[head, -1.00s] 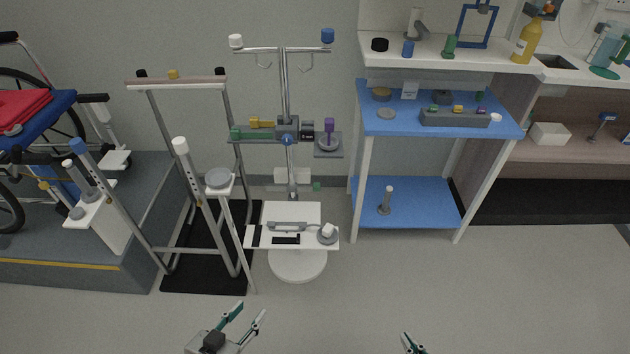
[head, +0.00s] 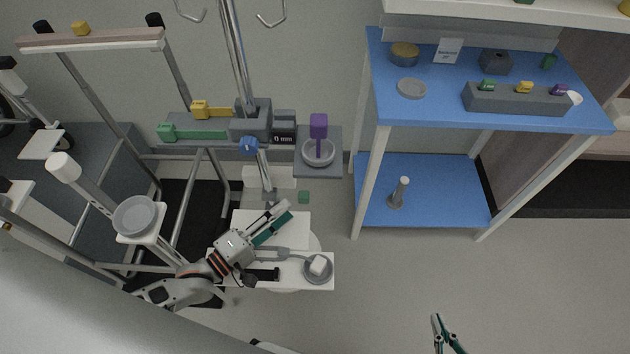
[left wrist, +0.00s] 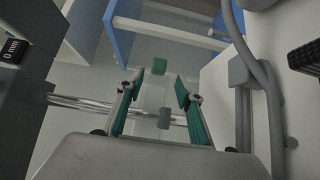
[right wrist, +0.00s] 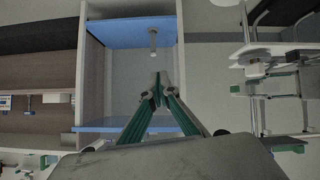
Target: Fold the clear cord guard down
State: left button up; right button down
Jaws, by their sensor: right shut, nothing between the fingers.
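I cannot make out a clear cord guard in any view. A grey cord-like loop (head: 285,254) lies on the low white shelf (head: 302,282) of the stand; a grey cord also runs along the white panel at the right of the left wrist view (left wrist: 262,75). My left gripper (head: 287,209) is above the shelf's rear part, beside the loop. Its fingers are apart and empty in the left wrist view (left wrist: 160,86). My right gripper (head: 438,317) is shut and empty over the floor, away from the stand; its closed tips show in the right wrist view (right wrist: 158,75).
A small green cube (head: 304,197) is behind the shelf. A blue-shelved rack (head: 440,190) stands right. A walking frame (head: 95,40) is left.

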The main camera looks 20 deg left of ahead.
aim_at(299, 202)
pick_arm(q)
jog(key=shift+w+d, duration=0.2)
jog(key=shift+w, duration=0.1)
jog(key=x, duration=0.5)
jog(key=shift+w+d+b, duration=0.25)
jog(key=shift+b, duration=0.1)
jog(key=shift+w+d+r, duration=0.1)
jog(key=shift+w+d, duration=0.15)
jog(key=shift+w, duration=0.25)
pick_arm(e)
jog(key=shift+w+a+r, duration=0.15)
jog(key=shift+r, duration=0.05)
